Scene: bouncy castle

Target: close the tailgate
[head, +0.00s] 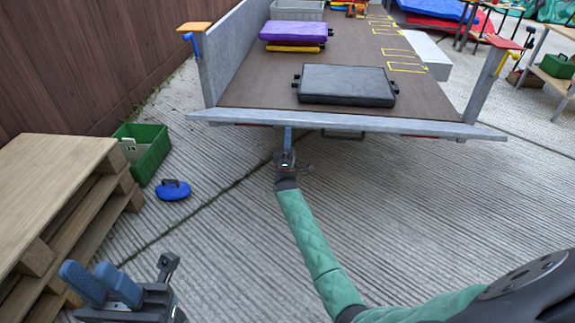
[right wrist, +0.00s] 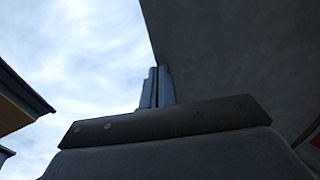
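The tailgate (head: 370,125) is down at the rear of the trailer. In the head view it shows as a narrow pale grey band along the end of the brown bed. My right gripper (head: 288,138) is at the band's near edge, left of its middle, pointing up. In the right wrist view its fingers (right wrist: 156,87) are close together, with nothing seen between them, beside a dark panel (right wrist: 225,55); contact cannot be told.
A black case (head: 347,84) lies on the bed near the tailgate, with purple pads (head: 294,31) behind. Corner posts carry a blue latch (head: 190,44) and a yellow latch (head: 502,63). Wooden pallets (head: 45,190), a green crate (head: 148,150) and a blue object (head: 173,189) stand left.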

